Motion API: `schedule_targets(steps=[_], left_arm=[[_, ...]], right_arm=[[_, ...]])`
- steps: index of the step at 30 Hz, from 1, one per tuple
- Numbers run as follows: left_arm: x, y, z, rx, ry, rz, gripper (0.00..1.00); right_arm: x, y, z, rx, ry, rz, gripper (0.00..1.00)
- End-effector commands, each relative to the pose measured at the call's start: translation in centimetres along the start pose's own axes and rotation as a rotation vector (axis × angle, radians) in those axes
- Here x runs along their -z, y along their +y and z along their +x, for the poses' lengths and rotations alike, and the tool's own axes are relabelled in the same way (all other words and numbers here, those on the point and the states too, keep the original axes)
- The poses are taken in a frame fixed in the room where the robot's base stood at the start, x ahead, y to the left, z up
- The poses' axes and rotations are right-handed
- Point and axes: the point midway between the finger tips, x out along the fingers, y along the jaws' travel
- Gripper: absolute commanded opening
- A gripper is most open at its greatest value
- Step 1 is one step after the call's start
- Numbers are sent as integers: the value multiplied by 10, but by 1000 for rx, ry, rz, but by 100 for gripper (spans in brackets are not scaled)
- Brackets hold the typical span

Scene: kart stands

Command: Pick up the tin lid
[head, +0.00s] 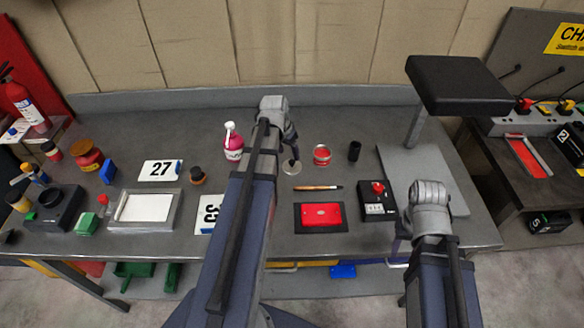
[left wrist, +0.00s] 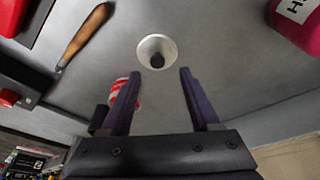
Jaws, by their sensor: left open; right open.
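The tin lid (left wrist: 147,42), a small pale disc with a dark knob, lies flat on the grey workbench. In the head view the lid (head: 291,168) shows just below the end of my left arm. My left gripper (left wrist: 160,73) is open and empty, pointing down at the bench. In the left wrist view the lid lies just beyond its fingertips, roughly midway between them, not touched. My right gripper (head: 401,240) is open near the bench's front right edge, mostly hidden behind its own wrist.
A red-and-white tin (head: 321,155) stands just right of the lid, partly behind a finger in the left wrist view. A pink bottle (head: 233,142) stands left. A wooden-handled tool (head: 318,187), a red plate (head: 321,215) and a black switch box (head: 376,200) lie in front.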

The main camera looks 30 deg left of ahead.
Motion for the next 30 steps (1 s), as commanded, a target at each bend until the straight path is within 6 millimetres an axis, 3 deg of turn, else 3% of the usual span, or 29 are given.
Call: schedule_targets(steps=[13,23,30], left_arm=[[0,4,48,0,0,0,62],[0,4,51,0,0,0,62],[0,4,51,0,0,0,37]], right_arm=[[3,-4,46,0,0,0,50],[3,-5,48,0,0,0,50],[3,-5,48,0,0,0,50]])
